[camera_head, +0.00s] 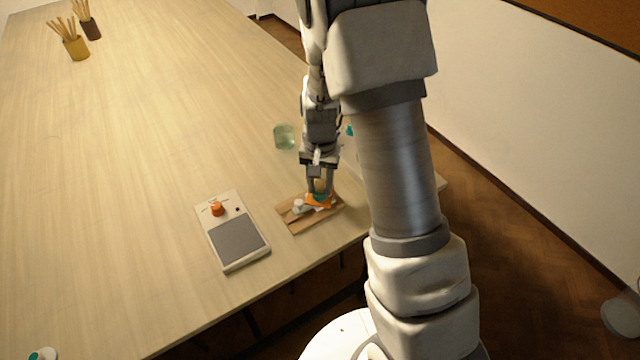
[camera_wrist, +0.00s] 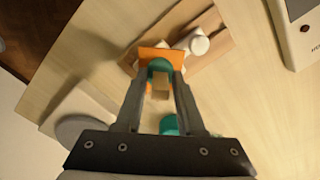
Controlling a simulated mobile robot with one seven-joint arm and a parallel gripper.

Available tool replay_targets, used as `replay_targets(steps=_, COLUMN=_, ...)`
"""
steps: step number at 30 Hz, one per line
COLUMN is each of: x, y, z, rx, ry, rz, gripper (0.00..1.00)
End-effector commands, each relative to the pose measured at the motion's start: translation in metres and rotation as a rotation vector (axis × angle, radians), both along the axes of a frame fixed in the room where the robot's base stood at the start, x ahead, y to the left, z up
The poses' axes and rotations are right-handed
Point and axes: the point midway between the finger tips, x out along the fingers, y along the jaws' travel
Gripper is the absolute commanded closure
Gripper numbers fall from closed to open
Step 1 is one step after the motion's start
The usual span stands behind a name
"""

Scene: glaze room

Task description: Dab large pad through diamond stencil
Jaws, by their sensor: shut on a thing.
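My gripper (camera_head: 319,190) is shut on a teal round pad (camera_wrist: 160,66) with a tan block-like handle (camera_wrist: 160,88) between the fingers. The pad is over an orange flat plate (camera_wrist: 146,54), which looks like the stencil; it also shows in the head view (camera_head: 326,203). I cannot tell whether pad and plate touch, and no diamond opening is visible. The plate is over a wooden board (camera_head: 297,226), beside a white rounded piece (camera_wrist: 199,45).
A pale device with an orange knob (camera_head: 216,209) and grey panel (camera_head: 238,240) stands left of the board. A greenish glass jar (camera_head: 284,137) stands behind. A pale slab with a grey disc (camera_wrist: 82,130) lies near my gripper. Stick-filled cups (camera_head: 76,48) stand far left. Much of the left table is clear.

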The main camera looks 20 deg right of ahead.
Motion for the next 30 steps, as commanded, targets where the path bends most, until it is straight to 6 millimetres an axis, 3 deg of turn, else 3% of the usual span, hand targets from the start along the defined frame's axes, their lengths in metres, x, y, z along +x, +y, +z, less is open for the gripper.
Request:
replay_targets(steps=18, x=0.000, y=0.000, z=0.049, rx=0.000, ry=0.000, rz=0.000, gripper=1.00)
replay_targets(steps=30, x=0.000, y=0.000, z=0.050, rx=0.000, ry=0.000, rz=0.000, gripper=1.00)
